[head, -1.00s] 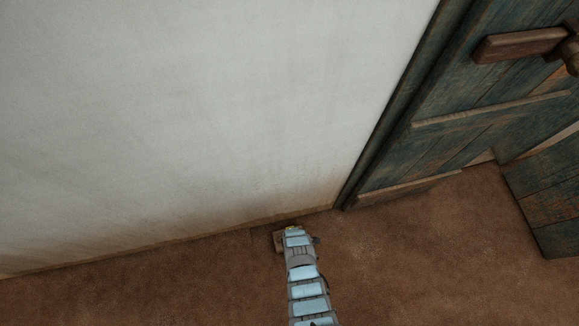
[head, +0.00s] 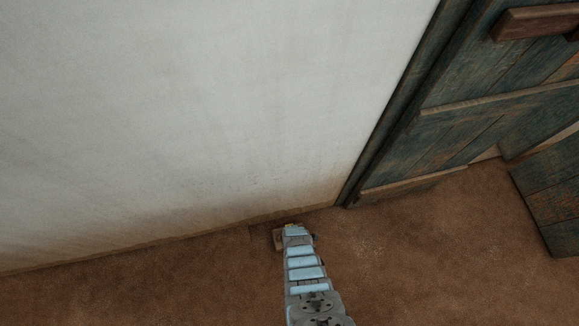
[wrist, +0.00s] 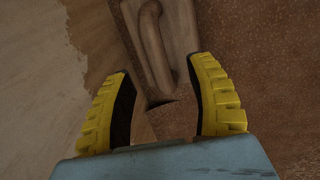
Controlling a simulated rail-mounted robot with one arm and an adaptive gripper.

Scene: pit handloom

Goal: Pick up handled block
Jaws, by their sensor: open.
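The handled block (wrist: 180,35) is wooden, with a long raised handle (wrist: 153,45) along its top. In the wrist view it lies on the brown floor at the upper middle. My gripper (wrist: 160,72) is open, with its two yellow ridged fingers apart and the near end of the block showing between and beyond the fingertips. I cannot tell whether a finger touches the block. In the head view only a small part of the block (head: 278,239) shows at the left of my arm's end, beside the foot of the wall. My arm hides the rest.
A pale plastered wall (head: 200,110) rises close behind the block. A weathered blue-green wooden door (head: 455,130) stands to the right, and another wooden panel (head: 550,205) is at the right edge. The brown floor (head: 430,260) is clear to the right.

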